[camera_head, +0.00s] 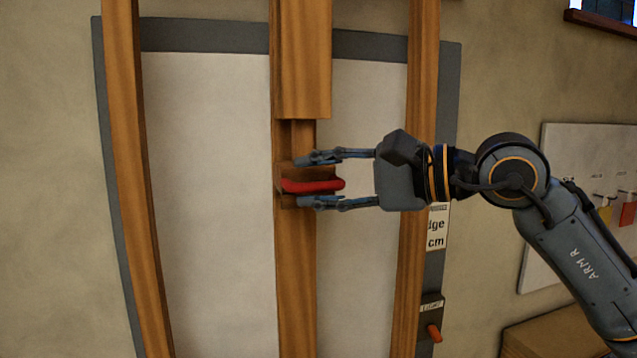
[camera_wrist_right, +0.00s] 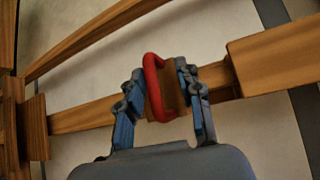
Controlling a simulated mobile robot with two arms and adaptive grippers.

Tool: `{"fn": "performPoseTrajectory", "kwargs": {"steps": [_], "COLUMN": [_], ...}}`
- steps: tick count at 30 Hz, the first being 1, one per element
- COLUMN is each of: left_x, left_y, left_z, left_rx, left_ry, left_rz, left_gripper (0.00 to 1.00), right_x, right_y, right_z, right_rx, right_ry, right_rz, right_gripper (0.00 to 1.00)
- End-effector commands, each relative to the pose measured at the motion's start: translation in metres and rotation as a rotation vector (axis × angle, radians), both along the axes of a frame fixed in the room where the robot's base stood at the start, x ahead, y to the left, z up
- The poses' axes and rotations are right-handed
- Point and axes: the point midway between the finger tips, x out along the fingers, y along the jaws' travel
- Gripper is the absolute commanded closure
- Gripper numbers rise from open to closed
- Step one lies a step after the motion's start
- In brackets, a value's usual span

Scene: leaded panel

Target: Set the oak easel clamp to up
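The oak easel clamp (camera_head: 288,201) is a small wooden block with a red handle (camera_head: 312,186) on the easel's middle post (camera_head: 297,270). The handle lies about level in the head view. My right gripper (camera_head: 308,181) comes in from the right and is open, one finger above the handle and one below, with gaps to both. In the right wrist view the red handle (camera_wrist_right: 152,85) is a loop standing between the blue fingertips of my right gripper (camera_wrist_right: 160,105). My left gripper is not in view.
A thicker wooden piece (camera_head: 303,60) covers the post above the clamp. Side posts (camera_head: 130,150) stand left and right before a pale panel (camera_head: 205,180). A dark box with an orange lever (camera_head: 433,333) sits at lower right, and a board (camera_head: 575,150) hangs farther right.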

Motion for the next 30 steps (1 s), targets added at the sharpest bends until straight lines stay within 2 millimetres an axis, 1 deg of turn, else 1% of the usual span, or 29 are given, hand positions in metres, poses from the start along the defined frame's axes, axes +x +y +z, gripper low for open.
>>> {"fn": "performPoseTrajectory", "kwargs": {"steps": [5, 8, 11, 18, 21, 25, 30], "left_x": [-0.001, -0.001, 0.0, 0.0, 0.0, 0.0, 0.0], "left_y": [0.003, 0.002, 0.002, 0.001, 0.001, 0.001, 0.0], "left_z": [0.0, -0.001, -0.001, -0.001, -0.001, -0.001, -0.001], "left_rx": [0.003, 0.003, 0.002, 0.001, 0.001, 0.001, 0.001], "left_ry": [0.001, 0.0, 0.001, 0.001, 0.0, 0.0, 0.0], "left_rz": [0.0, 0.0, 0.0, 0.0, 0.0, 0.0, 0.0], "left_gripper": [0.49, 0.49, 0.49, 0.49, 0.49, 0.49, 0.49], "right_x": [-0.001, -0.005, -0.012, -0.035, -0.043, -0.05, -0.053], "right_y": [-0.003, -0.012, -0.028, -0.074, -0.088, -0.1, -0.106], "right_z": [-0.002, 0.0, 0.002, 0.011, 0.014, 0.016, 0.017], "right_rx": [-0.003, -0.004, -0.003, -0.002, -0.002, -0.002, -0.002], "right_ry": [0.004, 0.003, 0.003, 0.002, 0.001, 0.001, 0.001], "right_rz": [-0.001, -0.002, -0.004, -0.004, -0.003, -0.002, 0.0], "right_gripper": [0.64, 0.64, 0.64, 0.64, 0.64, 0.64, 0.64]}}
